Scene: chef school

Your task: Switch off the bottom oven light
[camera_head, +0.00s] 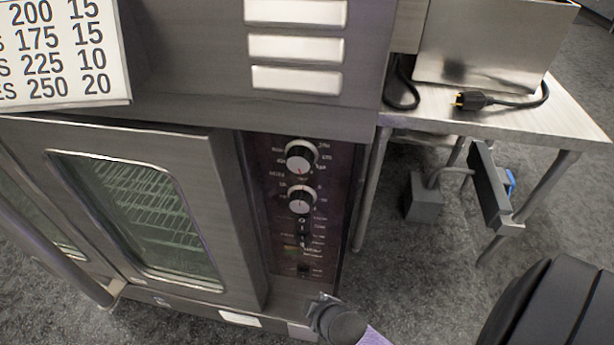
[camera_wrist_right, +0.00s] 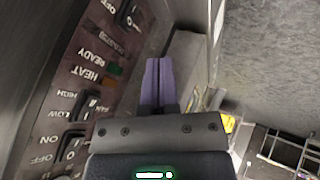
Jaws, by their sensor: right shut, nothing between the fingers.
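The oven (camera_head: 180,190) has a windowed door at left and a dark control panel (camera_head: 268,190) at right. Two round knobs sit above small switches. The lowest switch (camera_head: 304,269) is near the panel's bottom; it also shows at the top of the right wrist view (camera_wrist_right: 128,14), with "OFF" beside it. Its label is not fully readable. My right gripper (camera_wrist_right: 159,62), with purple fingers, is shut and empty. It appears to the right of the panel in the wrist view, apart from the switch. My left gripper is out of view.
Right of the oven stands a metal table (camera_head: 560,120) with a steel appliance (camera_head: 490,45) and a loose black plug (camera_head: 475,100). The fan switch (camera_wrist_right: 88,106) and another switch (camera_wrist_right: 70,146) are close to the lowest one. A timing sign (camera_head: 60,50) is at upper left.

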